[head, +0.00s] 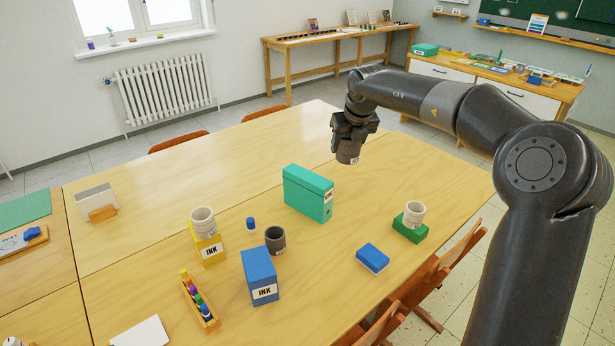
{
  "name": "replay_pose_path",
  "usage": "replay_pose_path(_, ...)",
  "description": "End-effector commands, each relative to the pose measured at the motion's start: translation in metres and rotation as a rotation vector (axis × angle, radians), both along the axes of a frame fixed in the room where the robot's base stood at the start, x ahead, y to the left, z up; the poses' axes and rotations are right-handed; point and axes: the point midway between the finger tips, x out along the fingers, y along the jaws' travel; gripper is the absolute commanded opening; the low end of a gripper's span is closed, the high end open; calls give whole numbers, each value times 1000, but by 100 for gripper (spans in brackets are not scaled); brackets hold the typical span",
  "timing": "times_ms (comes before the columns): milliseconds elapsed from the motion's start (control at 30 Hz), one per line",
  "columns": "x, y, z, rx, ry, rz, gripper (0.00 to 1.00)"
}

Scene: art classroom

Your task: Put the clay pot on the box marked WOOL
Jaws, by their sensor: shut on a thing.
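My gripper (350,128) points down above the far right part of the table, shut on a dark grey pot (348,151), which is held clear of the table. A similar dark pot (275,240) stands on the table behind a blue box (259,274) marked INK. A pale pot (203,220) stands on a yellow box (210,249) also marked INK. Another pale pot (414,214) stands on a low green box (410,230) at the right, with no readable label. I can read WOOL on no box.
A teal file box (308,192) stands mid-table, left of and below my gripper in the picture. A blue block (372,258), a small blue jar (250,224) and a rack of paints (198,302) are nearby. The far table area is clear. Chairs (450,262) line the right edge.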

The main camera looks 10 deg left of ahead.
Motion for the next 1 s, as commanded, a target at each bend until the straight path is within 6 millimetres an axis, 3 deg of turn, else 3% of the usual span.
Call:
replay_pose_path(100, 32, -12, -22, 5, 3, 8, 28)
replay_pose_path(200, 51, -20, -37, 2, 2, 14, 28)
replay_pose_path(467, 73, -24, -61, 1, 2, 22, 28)
replay_pose_path(900, 99, 62, -115, 1, 1, 25, 28)
replay_pose_path(1000, 104, 74, -123, 2, -1, 22, 28)
